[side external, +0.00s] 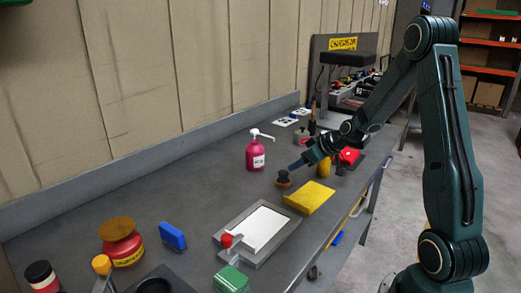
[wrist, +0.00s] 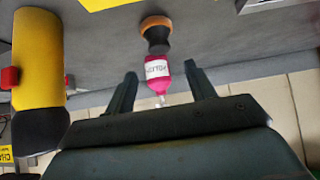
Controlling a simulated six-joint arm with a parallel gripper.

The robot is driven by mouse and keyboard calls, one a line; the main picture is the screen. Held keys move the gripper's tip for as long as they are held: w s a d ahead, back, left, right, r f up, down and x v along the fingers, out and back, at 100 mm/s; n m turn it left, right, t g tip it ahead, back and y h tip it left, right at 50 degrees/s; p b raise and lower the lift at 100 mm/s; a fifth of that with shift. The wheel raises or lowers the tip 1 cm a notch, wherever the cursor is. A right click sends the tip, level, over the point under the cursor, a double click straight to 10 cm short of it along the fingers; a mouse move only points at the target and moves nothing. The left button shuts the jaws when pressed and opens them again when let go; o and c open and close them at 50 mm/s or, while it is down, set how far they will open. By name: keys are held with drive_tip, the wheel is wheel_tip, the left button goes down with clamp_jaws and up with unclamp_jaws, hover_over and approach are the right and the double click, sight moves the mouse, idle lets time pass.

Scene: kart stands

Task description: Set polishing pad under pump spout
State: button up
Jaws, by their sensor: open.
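The pink pump bottle (side external: 256,156) stands upright on the grey bench, its white spout (side external: 262,134) pointing right. The polishing pad (side external: 283,182), an orange disc with a black knob on top, sits on the bench to the right of and nearer than the bottle, apart from it. My gripper (side external: 297,165) is just above and right of the pad's knob, open and empty. In the wrist view, the pad (wrist: 155,36) appears beyond the gap between my open fingers (wrist: 160,69), and the bottle (wrist: 157,72) shows between them with its spout downward in the picture.
A yellow block (side external: 309,197) lies close in front of the pad. A yellow cylinder (side external: 324,168) stands beside my gripper and looms left in the wrist view (wrist: 38,65). A white-topped tray (side external: 257,228) and blue box (side external: 172,235) are nearer. Bench left of the bottle is clear.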

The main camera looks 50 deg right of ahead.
drive_tip(key=shift+s+r, duration=0.3)
drive_tip(key=shift+s, duration=0.1)
drive_tip(key=shift+a, duration=0.1)
idle(0.3)
